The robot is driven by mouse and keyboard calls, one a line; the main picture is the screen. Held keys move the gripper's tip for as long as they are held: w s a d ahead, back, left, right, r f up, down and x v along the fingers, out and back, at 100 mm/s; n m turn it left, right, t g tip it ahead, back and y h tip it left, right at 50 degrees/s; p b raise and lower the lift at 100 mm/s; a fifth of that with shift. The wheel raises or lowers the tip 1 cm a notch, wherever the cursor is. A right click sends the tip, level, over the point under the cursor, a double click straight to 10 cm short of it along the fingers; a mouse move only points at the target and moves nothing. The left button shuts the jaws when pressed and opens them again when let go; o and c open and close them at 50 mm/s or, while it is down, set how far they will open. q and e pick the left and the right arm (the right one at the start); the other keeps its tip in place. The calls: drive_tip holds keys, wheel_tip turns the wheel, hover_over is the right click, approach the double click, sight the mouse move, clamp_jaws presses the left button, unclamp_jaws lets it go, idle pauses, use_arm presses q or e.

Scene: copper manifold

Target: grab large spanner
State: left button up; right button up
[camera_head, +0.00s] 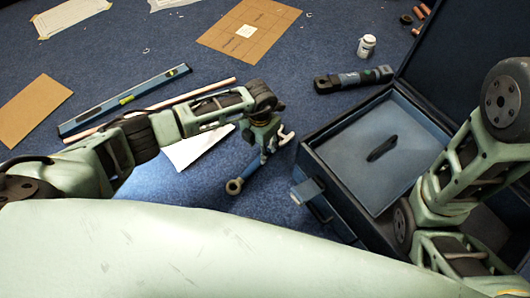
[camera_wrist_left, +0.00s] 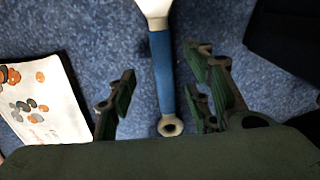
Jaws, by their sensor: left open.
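The large spanner has a blue handle (camera_head: 249,167), a pale open jaw and a ring end. It lies on the blue carpet left of the toolbox. My left gripper (camera_head: 268,140) is above it and hides part of its upper length in the head view. The fingers are open and apart from the handle on both sides. My right arm shows at the right, but its gripper is out of view.
An open blue toolbox (camera_head: 322,179) stands right of the spanner, its tray holding a dark handle-like piece. A dark tool (camera_head: 353,79) and white bottle (camera_head: 366,47) lie beyond. A white sheet (camera_head: 197,149), spirit level (camera_head: 125,98) and copper pipe (camera_head: 206,90) lie left.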

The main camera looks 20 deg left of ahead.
sight(254, 166)
use_arm(q)
drive_tip(key=shift+d+f, duration=0.1)
drive_tip(key=shift+f, duration=0.3)
drive_tip(key=f+b, duration=0.4)
drive_tip(key=b, duration=0.1)
drive_tip(key=shift+w+d+f, duration=0.25)
drive_tip(key=shift+w+f, duration=0.05)
drive_tip(key=shift+f, duration=0.1)
drive_tip(key=shift+r, duration=0.1)
clamp_jaws()
